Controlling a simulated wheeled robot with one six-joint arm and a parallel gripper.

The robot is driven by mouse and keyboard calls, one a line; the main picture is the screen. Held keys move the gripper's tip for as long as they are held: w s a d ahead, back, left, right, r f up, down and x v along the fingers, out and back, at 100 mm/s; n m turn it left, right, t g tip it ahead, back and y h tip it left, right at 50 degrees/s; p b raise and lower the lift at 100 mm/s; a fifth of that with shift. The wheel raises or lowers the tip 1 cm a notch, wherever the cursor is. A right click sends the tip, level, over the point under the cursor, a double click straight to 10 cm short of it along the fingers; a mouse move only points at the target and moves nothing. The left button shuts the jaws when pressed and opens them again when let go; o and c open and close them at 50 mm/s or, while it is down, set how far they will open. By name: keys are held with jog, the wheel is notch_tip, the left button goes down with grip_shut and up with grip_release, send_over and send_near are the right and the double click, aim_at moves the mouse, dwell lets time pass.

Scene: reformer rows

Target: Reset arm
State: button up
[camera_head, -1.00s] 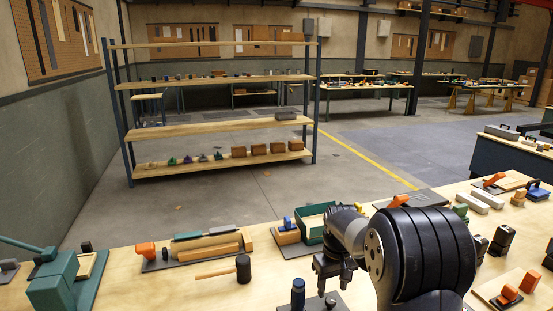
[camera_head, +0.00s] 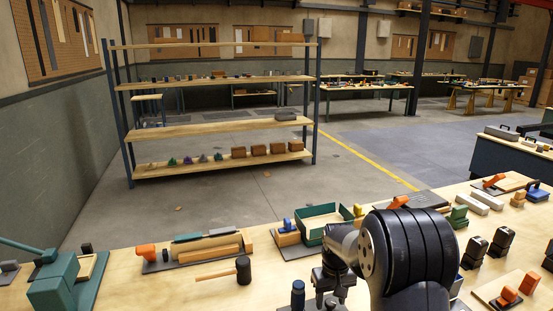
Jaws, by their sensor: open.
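My gripper (camera_head: 329,291) hangs at the end of my dark arm, low over the front of the wooden workbench (camera_head: 212,283). Its jaws are apart and I see nothing held between them. It is just right of a dark upright cylinder (camera_head: 298,293) and in front of a green open tray (camera_head: 318,222). My large arm link hides part of the bench to the right of the gripper.
A black-headed mallet (camera_head: 243,269) lies left of my gripper. A wooden block set (camera_head: 212,246) and a green press-like tool (camera_head: 55,281) are further left. Black blocks (camera_head: 474,252) stand right of my arm. A shelf rack (camera_head: 215,125) stands behind the bench.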

jog(key=m, duration=0.3)
jog(key=shift+m, duration=0.4)
jog(key=m+p, duration=0.1)
jog(key=m, duration=0.3)
jog(key=shift+m, duration=0.3)
jog(key=m+p, duration=0.1)
jog(key=m, duration=0.2)
jog(key=shift+m+p, duration=0.3)
jog(key=shift+m, duration=0.1)
jog(key=m+p, duration=0.1)
jog(key=m, duration=0.3)
jog(key=shift+p, duration=0.3)
jog(key=shift+r+m, duration=0.15)
jog(key=shift+m, duration=0.15)
jog(key=shift+r, duration=0.75)
